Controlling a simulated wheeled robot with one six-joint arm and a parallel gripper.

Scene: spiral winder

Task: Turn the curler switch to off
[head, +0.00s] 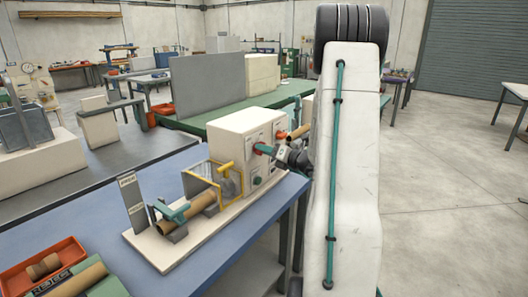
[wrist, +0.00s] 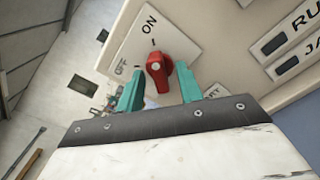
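The curler switch is a red rotary knob (wrist: 158,72) on a pale plate in the wrist view. My gripper (wrist: 161,92) is open, with one teal fingertip on each side of the knob's lower part. I cannot tell whether they touch it. In the head view my gripper (head: 268,150) is at the front of the white machine box (head: 236,128), by a red part.
The winder's base plate (head: 165,252) stands on a blue table (head: 110,215), with a brown tube (head: 200,202) and a yellow-framed guard (head: 212,172). A red tray (head: 62,250) is at lower left. Black-and-white name plates (wrist: 290,40) are right of the knob. Open floor lies to the right.

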